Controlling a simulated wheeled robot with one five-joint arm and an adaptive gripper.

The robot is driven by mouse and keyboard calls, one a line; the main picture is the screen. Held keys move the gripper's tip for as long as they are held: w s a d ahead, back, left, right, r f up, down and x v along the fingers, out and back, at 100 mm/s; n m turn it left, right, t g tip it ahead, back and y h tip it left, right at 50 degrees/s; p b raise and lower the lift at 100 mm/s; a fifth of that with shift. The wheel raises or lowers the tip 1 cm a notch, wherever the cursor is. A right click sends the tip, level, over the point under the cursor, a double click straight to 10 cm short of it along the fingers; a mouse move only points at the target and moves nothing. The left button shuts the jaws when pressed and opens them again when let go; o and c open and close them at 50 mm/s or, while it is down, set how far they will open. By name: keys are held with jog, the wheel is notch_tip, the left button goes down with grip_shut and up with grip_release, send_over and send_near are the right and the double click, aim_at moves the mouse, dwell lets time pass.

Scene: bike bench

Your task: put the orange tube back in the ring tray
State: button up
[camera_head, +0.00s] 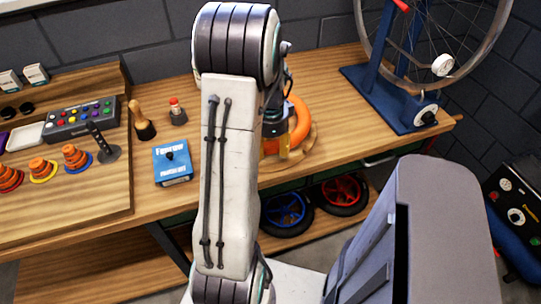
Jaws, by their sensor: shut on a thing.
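The orange tube (302,122) shows as a thick curved orange piece to the right of my arm, on the far side of it. The ring tray (313,140) shows as a round wooden rim on the bench, just below and right of the tube. The tube overlaps the tray in the picture; I cannot tell whether it rests in it or is held just above. My gripper (279,147) is mostly hidden behind my arm; its visible part is at the tube's lower left, shut on the tube. The left side of tube and tray is hidden.
A blue box (172,163), a wooden-handled tool (142,122) and a small red-topped bottle (178,112) stand left of my arm. A blue wheel stand (395,100) holds a spoked wheel at the right. Wheels (342,192) lie on the shelf below. Bench right of the tray is clear.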

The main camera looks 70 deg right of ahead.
aim_at(271, 161)
jog(key=shift+f, duration=1.65)
jog(key=o, duration=1.2)
jog(key=shift+f, duration=0.1)
